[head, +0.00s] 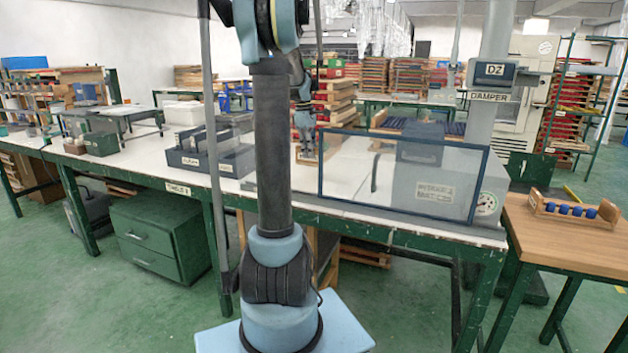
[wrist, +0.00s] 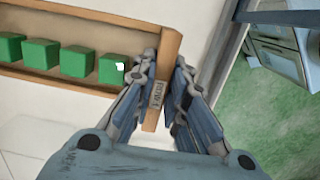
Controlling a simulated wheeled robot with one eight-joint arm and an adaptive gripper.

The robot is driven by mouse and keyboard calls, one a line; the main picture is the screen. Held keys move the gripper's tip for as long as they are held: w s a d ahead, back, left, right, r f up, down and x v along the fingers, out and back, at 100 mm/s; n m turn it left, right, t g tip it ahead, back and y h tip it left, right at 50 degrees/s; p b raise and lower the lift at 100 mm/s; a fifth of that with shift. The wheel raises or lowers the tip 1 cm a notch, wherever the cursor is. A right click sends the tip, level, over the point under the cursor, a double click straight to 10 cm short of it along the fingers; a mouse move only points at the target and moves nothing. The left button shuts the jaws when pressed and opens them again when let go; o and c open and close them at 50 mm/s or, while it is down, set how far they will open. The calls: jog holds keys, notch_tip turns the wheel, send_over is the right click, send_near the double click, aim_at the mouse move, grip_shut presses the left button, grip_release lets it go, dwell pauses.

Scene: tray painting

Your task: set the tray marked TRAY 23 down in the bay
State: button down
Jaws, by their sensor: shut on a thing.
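My gripper (wrist: 165,68) is shut on the end wall of a wooden tray (wrist: 85,82) in the wrist view. Several green cubes (wrist: 76,61) sit in a row in the tray; the nearest has a small white mark. A small label (wrist: 156,94) is on the gripped end wall, too small to read surely. The tray is over a pale surface; I cannot tell whether it touches it. In the head view my gripper (head: 305,140) is over the white bench behind my arm, and the tray there is mostly hidden. I cannot make out which place is the bay.
A clear framed panel (head: 400,178) stands at the bench's front right, before a grey box (head: 430,187) with a gauge. A grey slotted rack (head: 205,160) stands left of my arm. A wooden tray with blue pieces (head: 572,210) lies on the right table (head: 570,244). A damper column (head: 487,110) rises behind.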

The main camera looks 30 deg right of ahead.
jog(key=shift+a+f, duration=0.1)
jog(key=shift+f, duration=4.45)
jog(key=c, duration=1.6)
grip_release()
jog(key=shift+f, duration=0.1)
